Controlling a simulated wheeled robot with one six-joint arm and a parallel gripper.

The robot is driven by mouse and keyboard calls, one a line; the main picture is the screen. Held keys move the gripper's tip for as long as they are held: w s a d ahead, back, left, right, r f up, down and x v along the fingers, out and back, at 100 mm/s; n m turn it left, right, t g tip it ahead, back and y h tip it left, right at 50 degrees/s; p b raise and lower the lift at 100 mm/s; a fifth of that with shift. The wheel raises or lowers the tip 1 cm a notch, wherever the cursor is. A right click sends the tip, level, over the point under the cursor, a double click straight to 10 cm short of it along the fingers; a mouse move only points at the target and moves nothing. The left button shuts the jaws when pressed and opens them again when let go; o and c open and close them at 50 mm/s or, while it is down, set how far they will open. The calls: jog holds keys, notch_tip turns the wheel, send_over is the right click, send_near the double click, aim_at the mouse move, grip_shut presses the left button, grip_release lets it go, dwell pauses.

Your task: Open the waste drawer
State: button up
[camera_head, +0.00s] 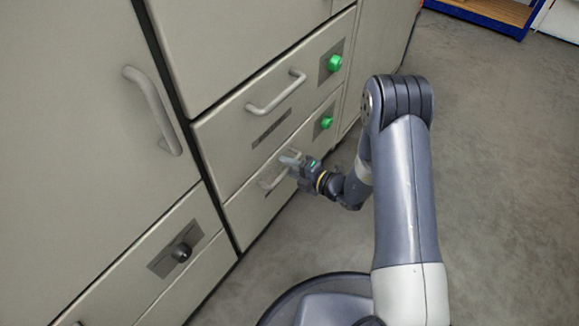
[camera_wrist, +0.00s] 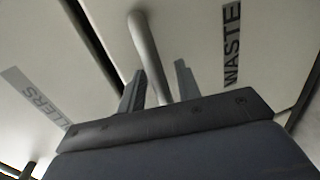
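The waste drawer (camera_head: 247,208) is the lower drawer of the pale cabinet in the head view, and its front looks flush. Its light bar handle (camera_head: 270,181) is partly hidden by my gripper (camera_head: 290,160). In the wrist view the "WASTE" label (camera_wrist: 231,45) is on the same panel as the handle (camera_wrist: 146,45). My gripper's two fingers (camera_wrist: 158,85) are apart, with the end of the handle between them. Gaps show between the fingers and the bar, so it does not look gripped.
Above is another drawer with its own handle (camera_head: 277,92); a label ending "LLERS" (camera_wrist: 35,97) shows in the wrist view. Green knobs (camera_head: 326,122) sit at the drawers' right. A black knob (camera_head: 181,253) is lower left. Grey floor (camera_head: 490,180) is clear to the right.

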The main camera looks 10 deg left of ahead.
jog(key=shift+c, duration=0.5)
grip_shut()
jog(key=shift+d, duration=0.15)
